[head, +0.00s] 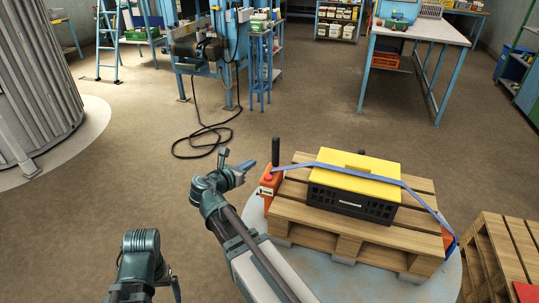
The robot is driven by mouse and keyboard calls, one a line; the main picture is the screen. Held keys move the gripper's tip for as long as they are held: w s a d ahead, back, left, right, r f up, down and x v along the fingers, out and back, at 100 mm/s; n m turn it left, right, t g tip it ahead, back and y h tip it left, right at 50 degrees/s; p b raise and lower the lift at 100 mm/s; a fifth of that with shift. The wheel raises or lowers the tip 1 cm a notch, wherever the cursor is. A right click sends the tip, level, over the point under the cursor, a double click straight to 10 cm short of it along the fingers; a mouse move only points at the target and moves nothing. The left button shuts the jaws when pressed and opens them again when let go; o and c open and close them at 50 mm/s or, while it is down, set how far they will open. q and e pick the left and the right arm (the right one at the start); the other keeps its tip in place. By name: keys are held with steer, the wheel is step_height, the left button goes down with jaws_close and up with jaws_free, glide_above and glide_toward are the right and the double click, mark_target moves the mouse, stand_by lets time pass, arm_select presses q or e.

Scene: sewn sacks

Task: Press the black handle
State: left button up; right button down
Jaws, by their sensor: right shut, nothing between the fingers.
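The black handle (275,151) stands upright on an orange unit (270,181) with a red button, at the left corner of the wooden pallet. A blue strap (342,169) runs from near this unit over the yellow-lidded black crate (351,200). My right gripper (246,166) is shut and empty. It appears just left of the handle and orange unit, with a visible gap in the picture. My left arm shows at the bottom left; its gripper is not clear there.
The pallet (345,238) rests on a round grey platform (332,286). A second pallet (493,251) stands at the right. A black cable (205,131) lies on the floor. A worktable (424,28) stands at the back right. The floor between is open.

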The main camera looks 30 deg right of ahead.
steer(key=b, duration=0.3)
glide_toward(274, 147)
steer(key=shift+w+d+f, duration=0.85)
steer(key=shift+d+f, duration=0.25)
steer(key=shift+w+d+r, duration=0.1)
steer(key=shift+w+d, duration=0.15)
steer(key=shift+d, duration=0.25)
steer(key=shift+w+d+r, duration=0.1)
steer(key=shift+w+d, duration=0.2)
steer(key=shift+d, duration=0.15)
steer(key=shift+w+d, duration=0.3)
steer(key=shift+d, duration=0.25)
